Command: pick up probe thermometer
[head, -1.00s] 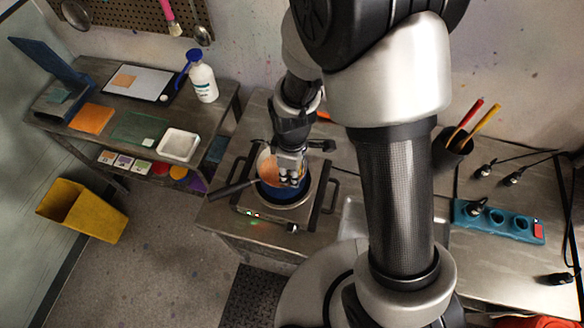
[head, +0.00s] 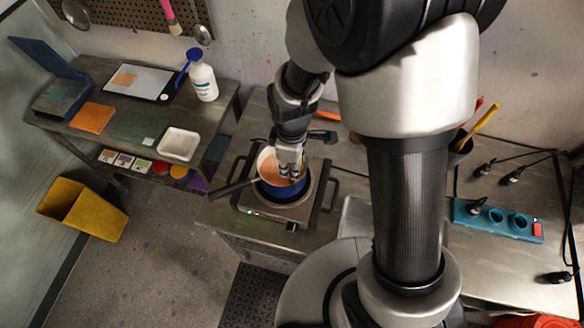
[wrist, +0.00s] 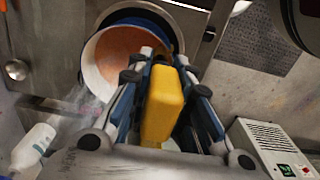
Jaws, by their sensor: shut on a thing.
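The probe thermometer (wrist: 162,108) shows as a yellow body between the fingers of my gripper (wrist: 163,62) in the wrist view. The fingers are shut on it from both sides. Its probe end is hidden. In the head view my gripper (head: 291,168) is over the right part of a blue pot (head: 281,191) with a pale inside and orange contents. I cannot make out the thermometer there. The pot (wrist: 97,82) is just beyond the fingertips in the wrist view. I cannot tell whether the thermometer touches it.
The pot stands on a hot plate (head: 254,212) with side bars; its dark handle (head: 231,189) points left. A white bottle (head: 204,82) and white tray (head: 178,144) are on the left table. A blue power strip (head: 500,220) lies at right. A vented box (wrist: 270,148) shows in the wrist view.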

